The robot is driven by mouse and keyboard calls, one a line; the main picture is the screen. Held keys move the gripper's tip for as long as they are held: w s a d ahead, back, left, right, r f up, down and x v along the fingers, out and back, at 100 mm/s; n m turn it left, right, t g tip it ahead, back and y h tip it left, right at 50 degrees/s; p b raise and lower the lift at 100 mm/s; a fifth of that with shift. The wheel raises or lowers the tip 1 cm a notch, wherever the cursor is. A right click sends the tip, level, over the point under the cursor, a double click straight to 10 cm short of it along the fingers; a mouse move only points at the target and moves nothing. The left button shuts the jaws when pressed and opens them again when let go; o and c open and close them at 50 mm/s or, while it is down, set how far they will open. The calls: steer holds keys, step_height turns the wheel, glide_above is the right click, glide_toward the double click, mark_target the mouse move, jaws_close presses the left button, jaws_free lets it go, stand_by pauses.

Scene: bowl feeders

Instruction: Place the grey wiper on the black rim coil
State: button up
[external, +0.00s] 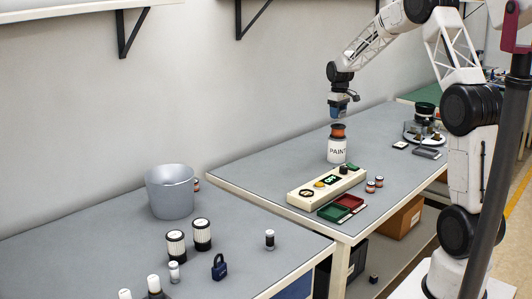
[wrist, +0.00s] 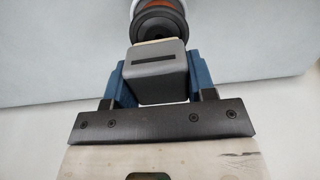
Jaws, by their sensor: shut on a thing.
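My gripper (external: 338,114) hangs above the white paint can (external: 337,152) on the far table. In the wrist view its blue fingers are shut on the grey wiper (wrist: 158,82), a blocky piece with a dark slot in its face. An orange-red coil with a black rim (external: 338,127) sits on top of the paint can. What looks like the same black rim (wrist: 158,22) shows just beyond the wiper in the wrist view, with some orange behind it. In the external view the wiper is apart from the coil, with a small gap; its exact alignment is hard to tell.
A cream control box (external: 304,196) with buttons, a red tray (external: 350,201), a green tray (external: 333,212) and small jars (external: 371,187) stand in front of the can. A bowl feeder (external: 424,132) stands at right. A bucket (external: 170,192) is on the near table.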

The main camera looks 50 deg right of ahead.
steer(key=shift+f, duration=1.45)
steer(key=shift+f, duration=0.15)
steer(key=o, duration=0.9)
step_height(320, 180, up, 12)
steer(key=shift+r, duration=0.15)
